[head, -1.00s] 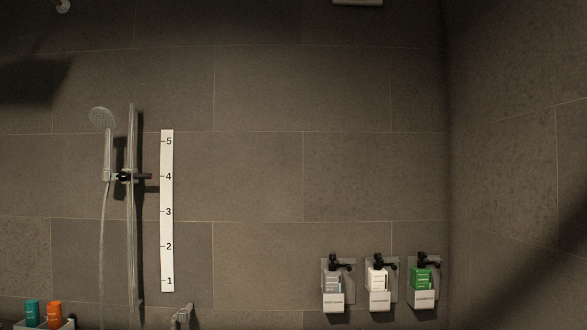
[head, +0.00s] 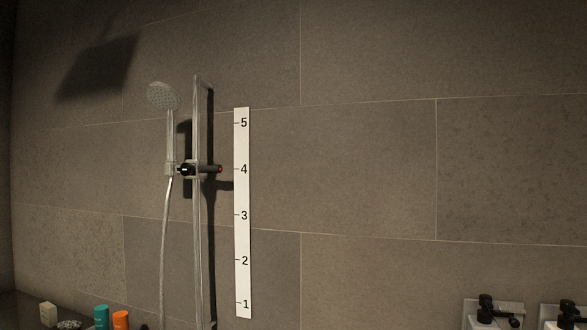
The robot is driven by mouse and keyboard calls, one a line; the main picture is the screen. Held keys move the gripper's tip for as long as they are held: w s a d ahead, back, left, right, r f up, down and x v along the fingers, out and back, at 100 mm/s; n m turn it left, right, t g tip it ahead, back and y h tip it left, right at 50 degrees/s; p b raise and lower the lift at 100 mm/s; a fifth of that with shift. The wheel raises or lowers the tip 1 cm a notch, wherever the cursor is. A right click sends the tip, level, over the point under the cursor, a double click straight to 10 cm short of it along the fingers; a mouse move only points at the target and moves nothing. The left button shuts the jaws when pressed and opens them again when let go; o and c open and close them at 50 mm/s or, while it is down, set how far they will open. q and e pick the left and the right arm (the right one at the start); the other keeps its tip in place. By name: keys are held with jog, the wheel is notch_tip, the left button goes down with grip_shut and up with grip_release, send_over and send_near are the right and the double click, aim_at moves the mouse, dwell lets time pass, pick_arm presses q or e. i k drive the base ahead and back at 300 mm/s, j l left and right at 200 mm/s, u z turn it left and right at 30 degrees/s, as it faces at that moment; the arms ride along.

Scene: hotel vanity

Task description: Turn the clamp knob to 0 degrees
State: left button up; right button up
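The clamp knob (head: 187,170) is a small black piece with a white mark, on the slider of the vertical shower rail (head: 197,240). The knob's exact angle is too small to read. Neither gripper is in view.
A teal bottle (head: 101,317), an orange bottle (head: 120,320) and a pale block (head: 47,314) stand at the lower left.

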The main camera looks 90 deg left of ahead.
aim_at(186, 170)
jog(key=j+u, duration=0.25)
jog(key=u, duration=0.2)
jog(key=j+u, duration=0.25)
jog(key=u, duration=0.15)
jog(key=j+u, duration=0.25)
jog(key=u, duration=0.2)
jog(key=j+u, duration=0.25)
jog(key=u, duration=0.2)
jog(key=i+j+u, duration=0.1)
jog(key=u, duration=0.35)
jog(key=i+j, duration=0.05)
jog(key=j, duration=0.05)
